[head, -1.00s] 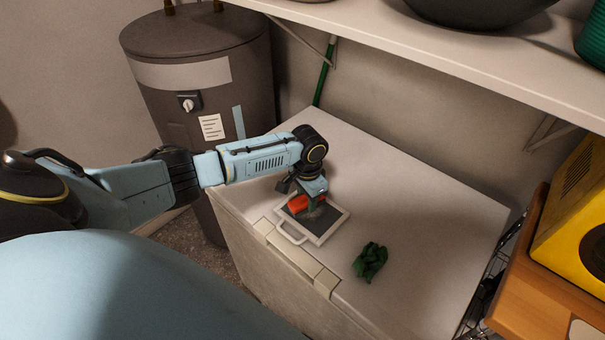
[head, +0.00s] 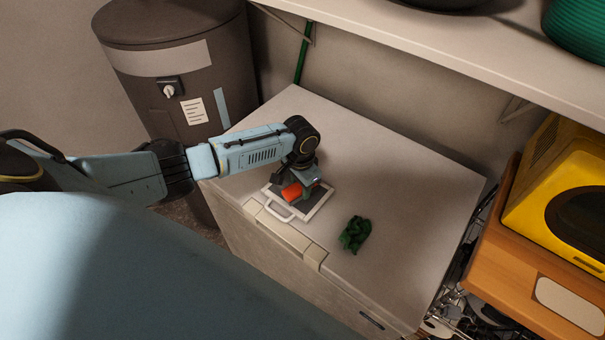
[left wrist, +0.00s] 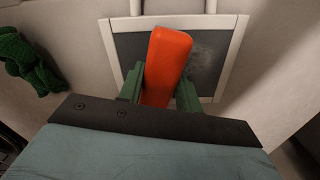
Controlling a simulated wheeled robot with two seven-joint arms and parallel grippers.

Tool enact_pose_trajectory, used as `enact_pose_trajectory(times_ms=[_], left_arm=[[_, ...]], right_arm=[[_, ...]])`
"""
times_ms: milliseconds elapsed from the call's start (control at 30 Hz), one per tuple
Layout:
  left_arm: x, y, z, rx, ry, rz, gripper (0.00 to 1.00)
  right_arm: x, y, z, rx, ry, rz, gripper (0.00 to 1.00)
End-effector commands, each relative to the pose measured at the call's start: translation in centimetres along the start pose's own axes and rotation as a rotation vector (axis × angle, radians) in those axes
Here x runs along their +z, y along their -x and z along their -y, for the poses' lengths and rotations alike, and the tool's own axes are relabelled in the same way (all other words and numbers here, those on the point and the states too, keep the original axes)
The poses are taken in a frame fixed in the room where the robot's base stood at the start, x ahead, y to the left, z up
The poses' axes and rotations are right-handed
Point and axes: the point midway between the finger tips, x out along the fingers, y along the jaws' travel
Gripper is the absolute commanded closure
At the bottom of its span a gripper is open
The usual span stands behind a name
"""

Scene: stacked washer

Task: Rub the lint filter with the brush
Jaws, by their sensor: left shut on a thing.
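The lint filter (head: 309,212) is a white frame with a handle and a dark grey mesh, lying flat on the white chest lid. It also shows in the left wrist view (left wrist: 208,68), with a pale patch of lint on the mesh right of the brush. The brush, seen as an orange-red block (head: 292,191), is over the mesh; it fills the middle of the left wrist view (left wrist: 166,62). My left gripper (head: 303,187) is shut on the brush, its green fingers on both sides (left wrist: 160,92). The brush's underside is hidden, so contact with the mesh cannot be told. My right gripper is not in view.
A shelf (head: 450,55) overhangs the back. A yellow appliance (head: 560,190) on a wooden top stands at right. The lid's right part is clear.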

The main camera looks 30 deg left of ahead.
Motion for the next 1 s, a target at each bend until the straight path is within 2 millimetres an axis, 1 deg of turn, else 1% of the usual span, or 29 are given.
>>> enact_pose_trajectory(times_ms=[33, 300, 567, 900, 1000], left_arm=[[0.4, -0.2, 0.6, -0.004, 0.003, 0.006, 0.84], [1.1, -0.1, 2.9, -0.004, 0.004, 0.007, 0.84], [1.3, 0.0, 3.9, -0.004, 0.004, 0.006, 0.84], [1.9, 0.1, 6.6, -0.004, 0.004, 0.004, 0.84], [2.0, 0.2, 7.1, -0.003, 0.003, 0.003, 0.84]], right_arm=[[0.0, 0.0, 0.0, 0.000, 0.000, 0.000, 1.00], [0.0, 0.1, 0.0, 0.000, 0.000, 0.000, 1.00], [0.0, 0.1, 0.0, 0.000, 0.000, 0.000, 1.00], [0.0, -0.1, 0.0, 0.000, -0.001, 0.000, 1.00], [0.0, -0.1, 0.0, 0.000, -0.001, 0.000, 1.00]])
